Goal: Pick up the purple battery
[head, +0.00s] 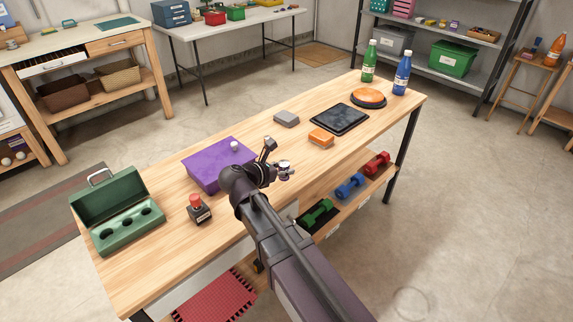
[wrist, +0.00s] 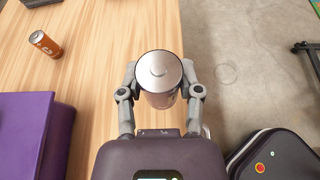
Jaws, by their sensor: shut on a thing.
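My gripper (head: 284,171) is over the front edge of the wooden workbench. In the wrist view my gripper (wrist: 161,92) is shut on a cylinder that I take for the purple battery (wrist: 160,68). Its round silver end with a small raised nub faces the camera. Its side is mostly hidden, with a dull purplish tint. One finger lies on each side of it. In the head view the purple battery (head: 284,164) shows only as a small silvery piece at the fingers. Its clearance above the bench is hard to judge.
A purple box (head: 215,163) with a white knob-like piece (head: 235,146) lies left of my gripper.

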